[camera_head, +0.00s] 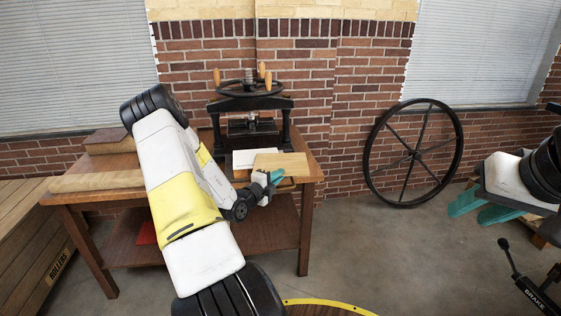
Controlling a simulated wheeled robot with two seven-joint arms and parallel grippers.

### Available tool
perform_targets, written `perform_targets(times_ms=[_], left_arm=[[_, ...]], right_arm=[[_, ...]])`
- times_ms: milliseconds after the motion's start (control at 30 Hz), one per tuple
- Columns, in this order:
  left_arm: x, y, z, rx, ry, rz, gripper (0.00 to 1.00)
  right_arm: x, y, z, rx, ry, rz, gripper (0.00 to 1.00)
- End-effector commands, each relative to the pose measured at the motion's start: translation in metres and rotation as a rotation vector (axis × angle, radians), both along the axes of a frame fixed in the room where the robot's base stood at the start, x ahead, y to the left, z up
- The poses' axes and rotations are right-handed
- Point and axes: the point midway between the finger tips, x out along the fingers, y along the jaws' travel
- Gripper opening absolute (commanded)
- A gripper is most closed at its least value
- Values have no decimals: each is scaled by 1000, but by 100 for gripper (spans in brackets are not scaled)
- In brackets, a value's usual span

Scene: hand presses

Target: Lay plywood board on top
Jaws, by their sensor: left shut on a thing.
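A light tan plywood board (285,160) is at the right front of the wooden table, in front of the press. My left gripper (273,178) has teal fingers and is shut on the board's near edge. A flat white sheet or block (243,158) lies just left of the board, and the board seems to overlap its right side. I cannot tell whether the board rests on anything. The black hand press (250,122) stands behind them with its handwheel on top. My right gripper (482,206) is open and empty at the far right, away from the table.
The wooden table (306,215) has a lower shelf. Brown boxes or boards (111,140) and a long wooden piece (97,181) lie on its left side. A slatted crate (35,240) stands left. A large black spoked wheel (413,153) leans on the brick wall. My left arm hides the table's middle.

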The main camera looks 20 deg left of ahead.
Motion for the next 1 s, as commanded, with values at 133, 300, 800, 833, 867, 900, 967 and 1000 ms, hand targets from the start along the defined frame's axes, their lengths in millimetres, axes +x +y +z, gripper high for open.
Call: perform_targets(times_ms=[133,300,800,833,867,900,967,1000], left_arm=[[18,62,8,-33,11,106,0],[26,95,15,-58,14,163,0],[27,99,-10,-66,17,172,0],[27,99,-12,-66,17,172,0],[27,99,-14,-66,17,172,0],[27,99,-16,-65,18,172,0],[26,99,-18,-65,18,172,0],[26,99,-19,-65,18,172,0]], right_arm=[[0,0,0,0,0,0,36],[0,0,0,0,0,0,36],[0,0,0,0,0,0,36],[0,0,0,0,0,0,36],[0,0,0,0,0,0,36],[0,0,0,0,0,0,36],[0,0,0,0,0,0,36],[0,0,0,0,0,0,36]])
